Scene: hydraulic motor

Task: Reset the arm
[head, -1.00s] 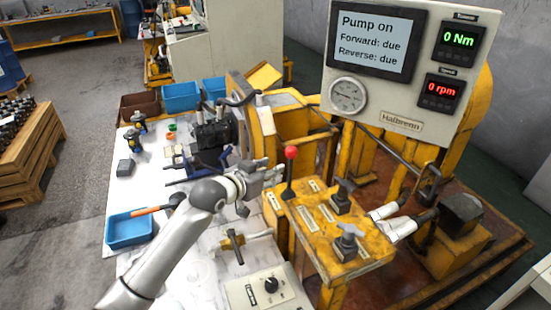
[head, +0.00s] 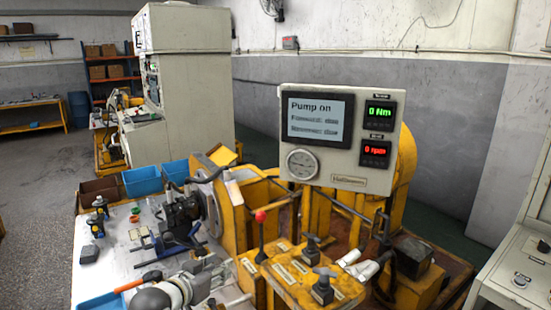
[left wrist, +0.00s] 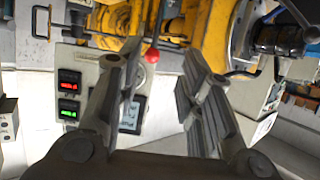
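My left gripper (head: 212,268) is over the front of the white bench in the head view, left of the yellow control block and apart from the red-knobbed lever (head: 260,217). In the left wrist view the fingers of my left gripper (left wrist: 163,68) are spread with nothing between their tips. The red knob (left wrist: 151,55) shows in the background between them, in an upside-down view. The control panel (head: 337,140) reads "Pump on", with 0 Nm and 0 rpm; the two smaller text lines are blurred. My right gripper is not in view.
The yellow control block (head: 310,283) carries two dark valve handles and the lever. A black motor (head: 181,212) stands at the yellow rig beyond my gripper. Blue bins (head: 142,181) line the bench's back. A grey console (head: 515,270) stands at the right.

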